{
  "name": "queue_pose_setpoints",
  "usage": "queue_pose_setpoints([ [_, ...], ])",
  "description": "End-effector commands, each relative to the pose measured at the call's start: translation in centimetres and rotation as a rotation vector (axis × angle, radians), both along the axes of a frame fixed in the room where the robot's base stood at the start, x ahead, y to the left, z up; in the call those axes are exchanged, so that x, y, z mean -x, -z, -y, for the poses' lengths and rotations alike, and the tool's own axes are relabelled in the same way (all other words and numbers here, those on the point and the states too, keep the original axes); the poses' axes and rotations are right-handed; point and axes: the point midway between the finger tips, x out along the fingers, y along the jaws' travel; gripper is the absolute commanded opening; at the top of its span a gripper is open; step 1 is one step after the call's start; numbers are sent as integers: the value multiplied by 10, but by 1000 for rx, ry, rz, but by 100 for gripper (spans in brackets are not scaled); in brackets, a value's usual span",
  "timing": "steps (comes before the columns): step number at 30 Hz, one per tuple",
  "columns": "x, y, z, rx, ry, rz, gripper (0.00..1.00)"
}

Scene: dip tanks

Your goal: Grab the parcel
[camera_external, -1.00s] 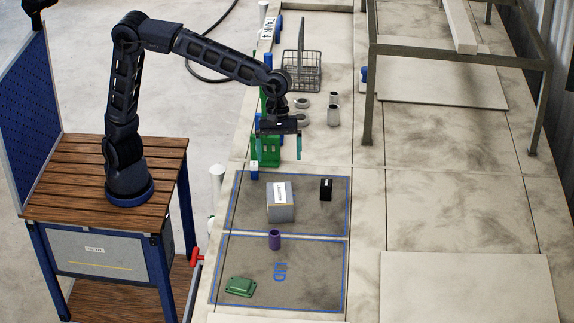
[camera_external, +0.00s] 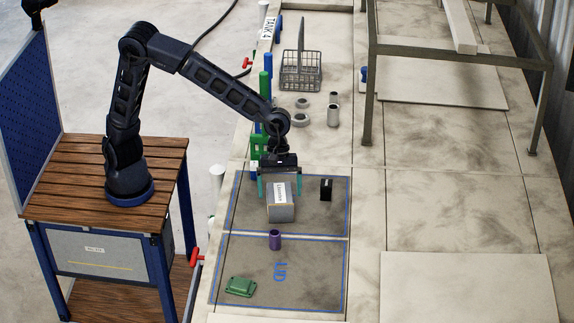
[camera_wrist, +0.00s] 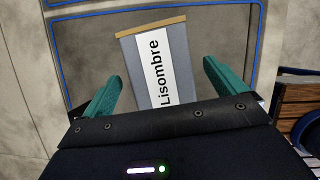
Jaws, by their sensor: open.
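The parcel (camera_external: 281,211) is a grey box with a white label. It sits on the dark panel outlined in blue. In the wrist view the parcel (camera_wrist: 177,65) shows its "Lisombre" label and a tan edge, and lies between and beyond the two green fingers. My gripper (camera_external: 279,190) is open, pointing down just above the far part of the parcel. In the wrist view my gripper (camera_wrist: 163,88) has its fingers wide apart with nothing held between them. The near end of the parcel is hidden by the gripper body there.
A small black block (camera_external: 326,189) stands right of the parcel. A purple cup (camera_external: 275,239) stands in front of it, with a green object (camera_external: 240,287) further toward the camera. A wire basket (camera_external: 300,71) and grey rings (camera_external: 301,109) lie behind. A metal frame (camera_external: 369,95) stands at right.

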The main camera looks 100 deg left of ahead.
Motion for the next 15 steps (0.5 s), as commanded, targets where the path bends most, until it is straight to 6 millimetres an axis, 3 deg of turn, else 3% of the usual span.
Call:
queue_pose_setpoints([
  [9, -2, 38, 15, -2, 2, -2, 96],
  [15, -2, 40, 16, 0, 0, -1, 96],
])
